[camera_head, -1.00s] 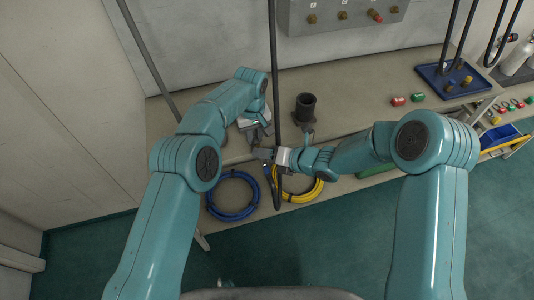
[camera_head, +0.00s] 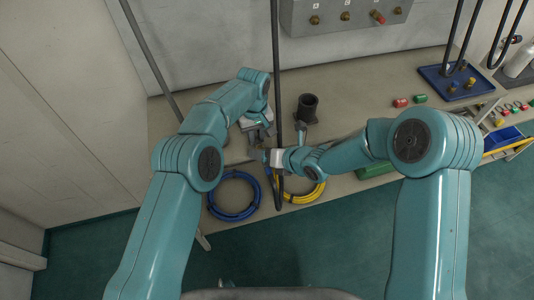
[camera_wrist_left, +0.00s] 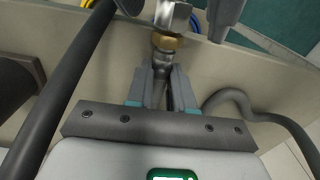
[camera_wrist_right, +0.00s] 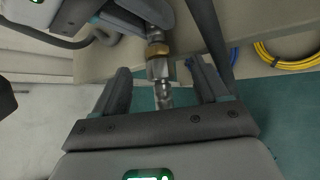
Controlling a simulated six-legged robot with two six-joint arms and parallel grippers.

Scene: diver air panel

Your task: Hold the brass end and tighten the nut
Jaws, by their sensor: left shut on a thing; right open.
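My left gripper (camera_head: 264,134) is shut on a grey metal fitting. In the left wrist view, the brass end (camera_wrist_left: 166,42) shows as a brass collar just beyond its fingertips (camera_wrist_left: 164,92). The steel nut (camera_wrist_left: 173,14) sits in line with the brass collar. My right gripper (camera_head: 262,155) is open close by. In the right wrist view, the nut (camera_wrist_right: 158,68) lies between its spread fingers (camera_wrist_right: 160,88), with visible gaps on both sides. The brass collar (camera_wrist_right: 157,50) is just above the nut there, and a thinner metal piece extends below it. In the head view the fittings are too small to make out.
A dark hose (camera_head: 275,70) hangs close in front of the grippers. A black cylinder (camera_head: 307,107) stands on the bench (camera_head: 370,85) just right of them. Blue (camera_head: 233,212) and yellow (camera_head: 311,192) hose coils are below. A panel (camera_head: 345,16) with brass fittings is behind.

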